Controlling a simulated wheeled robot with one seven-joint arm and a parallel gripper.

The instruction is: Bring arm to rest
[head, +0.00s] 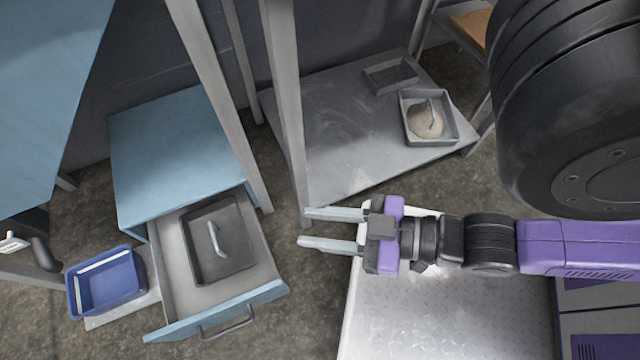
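My gripper (305,228) points left, with its two pale fingers apart and nothing between them. It is above the left edge of my light metal base plate. My purple and black arm (580,247) stretches in from the right edge of the picture. An open drawer (175,285) of a blue cabinet lies left of the gripper, with a gap between them. A dark square pan or lid (237,262) with a light handle rests inside the drawer.
A low grey shelf (330,140) behind the gripper holds a tray (408,138) with a beige item and a smaller grey tray (390,77). Grey posts (285,100) stand near the fingertips in the picture. A blue bin (75,300) is at lower left. Floor shows between drawer and gripper.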

